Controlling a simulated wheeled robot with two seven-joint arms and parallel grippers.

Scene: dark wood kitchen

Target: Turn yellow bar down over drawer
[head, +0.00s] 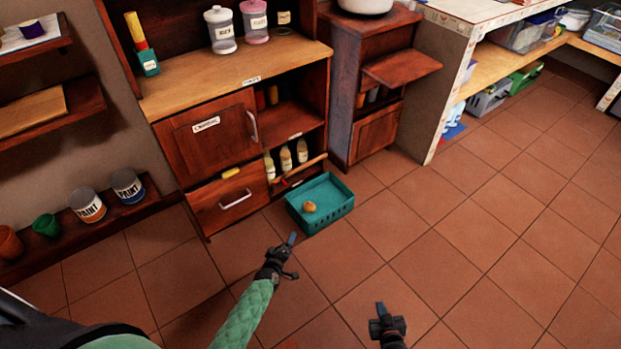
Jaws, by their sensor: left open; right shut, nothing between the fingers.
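The small yellow bar (231,173) is at the top edge of the lower drawer (229,199) in the dark wood cabinet. It lies roughly along that edge, above the drawer's pale handle (236,199). The drawer looks closed. My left gripper (291,256) is open and empty, over the floor to the lower right of the drawer, well apart from the bar. My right gripper (380,309) is shut and empty, further right and lower in the view. Nothing hides the bar.
A teal crate (319,224) with a small round tan item stands on the floor right of the drawer. A wooden stick (303,169) and several bottles (286,159) are on the open shelf beside it. Paint cans (127,186) stand on the left shelf. Tiled floor at right is clear.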

